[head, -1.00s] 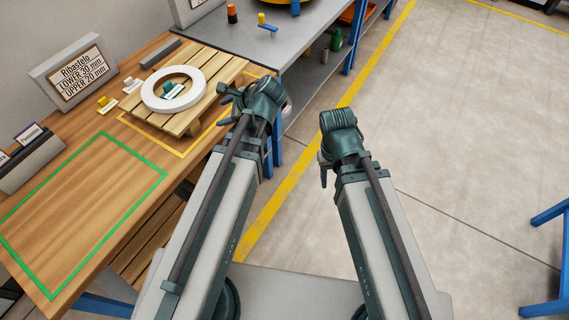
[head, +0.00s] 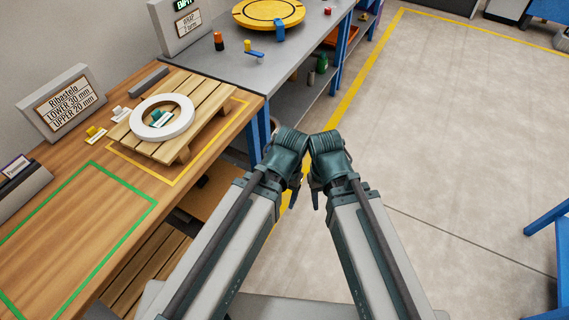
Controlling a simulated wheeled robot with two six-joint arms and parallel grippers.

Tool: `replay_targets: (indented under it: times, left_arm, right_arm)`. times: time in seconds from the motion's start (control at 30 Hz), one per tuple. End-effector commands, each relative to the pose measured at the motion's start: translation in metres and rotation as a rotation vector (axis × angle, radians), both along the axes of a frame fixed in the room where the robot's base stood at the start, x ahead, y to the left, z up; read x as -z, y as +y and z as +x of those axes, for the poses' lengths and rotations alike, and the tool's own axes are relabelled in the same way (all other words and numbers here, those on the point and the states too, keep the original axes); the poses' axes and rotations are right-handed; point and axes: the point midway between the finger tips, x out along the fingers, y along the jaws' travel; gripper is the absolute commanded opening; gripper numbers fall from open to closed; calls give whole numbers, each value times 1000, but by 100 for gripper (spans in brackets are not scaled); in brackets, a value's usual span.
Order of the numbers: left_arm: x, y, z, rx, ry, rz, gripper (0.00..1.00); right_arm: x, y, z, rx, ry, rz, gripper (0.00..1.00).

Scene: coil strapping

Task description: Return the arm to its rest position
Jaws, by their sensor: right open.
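My two arms are folded in front of me, their wrists close together over the floor, right of the table. My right gripper (head: 317,199) hangs downward below its wrist, apart from any object. My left gripper (head: 293,197) is mostly hidden behind its own wrist, so its jaws cannot be made out. A white ring-shaped coil (head: 181,125) lies flat on a slatted wooden pallet (head: 205,90), with a small green-and-white item (head: 160,117) inside its hole. Neither gripper touches the coil or pallet.
The wooden table (head: 55,210) has a green outlined area and a yellow outline around the pallet. A sign (head: 64,102) stands behind. A grey bench (head: 262,65) with a yellow round turntable (head: 268,12) is beyond. Open floor (head: 460,150) lies right; a blue frame (head: 553,220) stands at the right edge.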

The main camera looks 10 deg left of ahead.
Motion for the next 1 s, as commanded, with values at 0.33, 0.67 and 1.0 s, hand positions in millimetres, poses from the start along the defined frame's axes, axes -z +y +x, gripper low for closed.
replay_targets:
  times: [0.33,0.67,1.0]
  left_arm:
    - [-67,0,0,0,-1,1,69]
    - [-132,0,0,0,-1,1,69]
    - [-128,0,0,0,-1,1,69]
  right_arm:
    - [-67,0,0,0,0,0,50]
    - [-132,0,0,1,0,0,50]
    - [-128,0,0,1,0,0,50]
